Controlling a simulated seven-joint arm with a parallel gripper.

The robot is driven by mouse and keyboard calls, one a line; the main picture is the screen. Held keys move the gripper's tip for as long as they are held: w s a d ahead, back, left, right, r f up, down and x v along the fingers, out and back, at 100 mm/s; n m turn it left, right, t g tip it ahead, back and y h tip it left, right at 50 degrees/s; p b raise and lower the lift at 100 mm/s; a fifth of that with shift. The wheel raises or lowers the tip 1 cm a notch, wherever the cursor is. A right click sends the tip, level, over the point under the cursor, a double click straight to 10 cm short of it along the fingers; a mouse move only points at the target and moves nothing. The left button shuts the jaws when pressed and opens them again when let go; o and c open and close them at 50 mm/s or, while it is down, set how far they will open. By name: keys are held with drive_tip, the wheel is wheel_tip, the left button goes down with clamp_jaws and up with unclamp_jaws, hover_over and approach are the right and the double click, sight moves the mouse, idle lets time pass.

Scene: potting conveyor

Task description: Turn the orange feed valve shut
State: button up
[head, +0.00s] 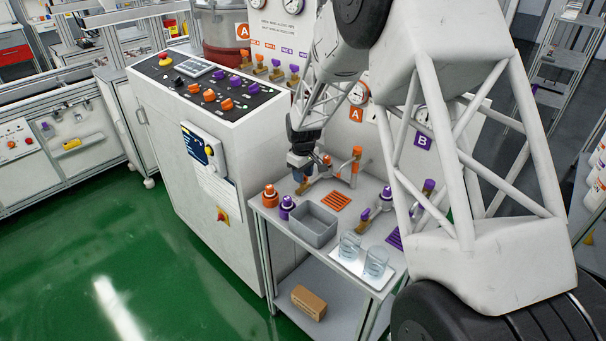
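A brass fitting with an orange handle (327,159) stands at the back left of the small bench, and an orange-topped upright pipe (357,153) rises just right of it. I cannot tell which orange part is the feed valve. My gripper (304,176) points down at the left side of this fitting, very close to the orange handle. The gripper and wrist hide part of the fitting, so contact, the handle's angle and the finger opening cannot be made out. Small orange-handled valves (259,60) also stand in a row behind the control cabinet's top.
The bench holds an orange-capped bottle (270,196), a purple-capped bottle (287,207), a grey bin (313,224) and two glass beakers (375,263) on a white tray (348,268). A matching purple-handled fitting (386,194) stands right. The control cabinet (190,140) stands left.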

drive_tip(key=shift+r, duration=3.9)
drive_tip(key=shift+s+d+r, duration=0.15)
drive_tip(key=shift+s+r, duration=0.1)
drive_tip(key=shift+r, duration=0.2)
drive_tip(key=s+d+r+m, duration=0.25)
drive_tip(key=s+r, duration=0.25)
drive_tip(key=s, duration=0.3)
drive_tip(key=s+d+r+m+t, duration=0.1)
drive_tip(key=s+d+r, duration=0.3)
drive_tip(key=s+r, duration=0.3)
drive_tip(key=s+d+r+m, duration=0.1)
drive_tip(key=s+d+r, duration=0.25)
drive_tip(key=s, duration=0.45)
drive_tip(key=s+d+r+m, duration=0.1)
drive_tip(key=s+d+m, duration=0.1)
drive_tip(key=s, duration=1)
drive_tip(key=s+d+m+t, duration=0.1)
drive_tip(key=s+d+m, duration=0.1)
drive_tip(key=s, duration=1.1)
drive_tip(key=shift+s+d+r+m+t, duration=0.3)
drive_tip(key=shift+d+r+m, duration=0.05)
drive_tip(key=shift+d, duration=0.1)
